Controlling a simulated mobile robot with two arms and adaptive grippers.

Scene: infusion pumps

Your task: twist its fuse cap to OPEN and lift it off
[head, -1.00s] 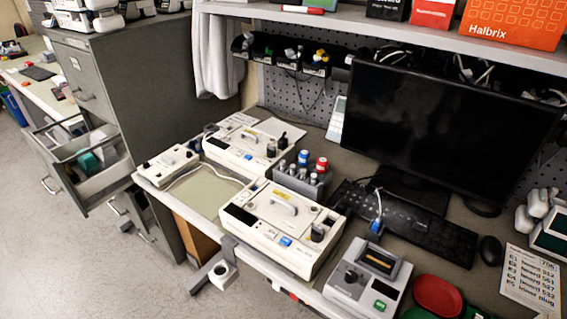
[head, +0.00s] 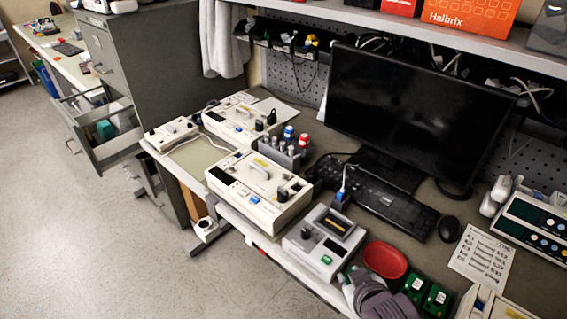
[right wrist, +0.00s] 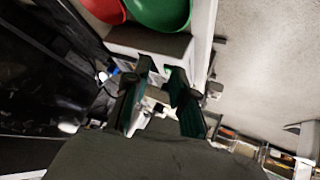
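Two cream infusion pumps stand on the bench in the head view. The nearer pump (head: 237,184) has a handle on top, a blue button and dark round caps (head: 283,196) at its right end. The farther pump (head: 225,119) has similar dark caps (head: 259,125). The caps are too small to read any OPEN mark or to tell which is the fuse cap. My right gripper (right wrist: 162,70) shows only in the right wrist view; its dark fingers are apart with nothing clearly held between them. It is away from the caps. My left gripper is not in view.
A grey tester (head: 304,240) stands right of the nearer pump. A red bowl (head: 385,260) and green boxes (head: 414,284) lie farther right. Behind are a monitor (head: 390,115), keyboard (head: 395,208) and a rack of bottles (head: 283,154). An open drawer (head: 110,150) juts out at left.

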